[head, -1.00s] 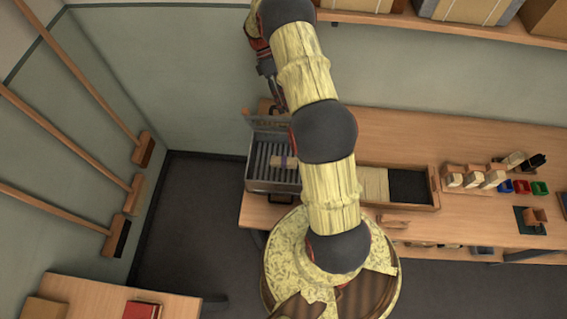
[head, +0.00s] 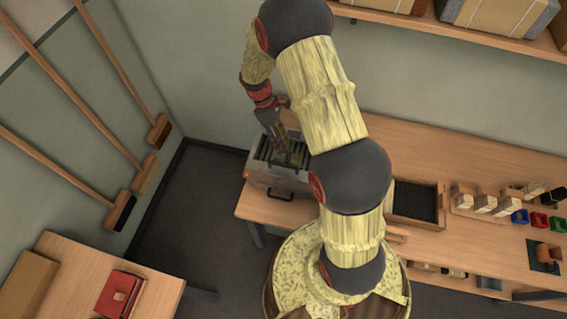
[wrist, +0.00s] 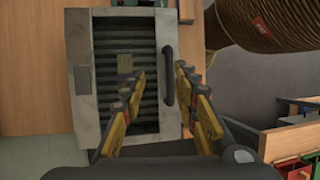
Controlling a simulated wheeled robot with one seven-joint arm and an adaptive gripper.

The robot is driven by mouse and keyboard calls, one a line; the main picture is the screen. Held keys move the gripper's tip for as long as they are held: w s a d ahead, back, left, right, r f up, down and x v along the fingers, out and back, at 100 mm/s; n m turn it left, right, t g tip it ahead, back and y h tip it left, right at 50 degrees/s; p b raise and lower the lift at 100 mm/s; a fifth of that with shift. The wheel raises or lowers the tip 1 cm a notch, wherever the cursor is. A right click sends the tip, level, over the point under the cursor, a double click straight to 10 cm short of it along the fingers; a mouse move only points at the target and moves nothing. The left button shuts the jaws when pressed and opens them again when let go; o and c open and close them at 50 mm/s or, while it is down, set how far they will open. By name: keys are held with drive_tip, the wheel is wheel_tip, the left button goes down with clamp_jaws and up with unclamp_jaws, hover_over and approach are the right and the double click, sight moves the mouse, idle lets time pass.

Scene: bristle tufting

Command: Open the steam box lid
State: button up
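The steam box (head: 262,178) is a grey metal box with a dark front handle (head: 280,194), standing at the left end of the bench. Its slatted inside is exposed from above, with a small tan block (wrist: 125,63) on the slats. In the wrist view the box (wrist: 108,150) has its handle at the right. A grey panel with a pale label (wrist: 84,95) runs along the opposite side; I cannot tell whether it is the raised lid. My gripper (wrist: 160,73) is open and empty above the box, its fingers spread over the slats and near the handle.
The wooden bench (head: 420,150) runs right, with a dark-lined tray (head: 415,202), brush blocks (head: 485,203) and coloured bins (head: 538,220). Long-handled brooms (head: 120,210) lean on the left wall. A side table (head: 60,245) carries a red book-like item (head: 120,293). Dark floor between is free.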

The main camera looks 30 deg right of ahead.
drive_tip(key=shift+s+a+f+m+t+h+b, duration=0.1)
drive_tip(key=shift+s+a+f+t+h+b, duration=0.3)
drive_tip(key=shift+f+b, duration=0.6)
drive_tip(key=shift+s+a+f+m+t+h+b, duration=0.1)
drive_tip(key=shift+s+a+f+t+h+b, duration=0.2)
drive_tip(key=shift+f+b, duration=0.65)
drive_tip(key=shift+s+a+f+m+t+h+b, duration=0.1)
drive_tip(key=shift+s+a+f+t+h+b, duration=0.45)
drive_tip(key=shift+b, duration=0.75)
drive_tip(key=shift+w+d+f+g+y, duration=0.1)
drive_tip(key=shift+f+g+y, duration=0.05)
drive_tip(key=shift+g+y, duration=0.1)
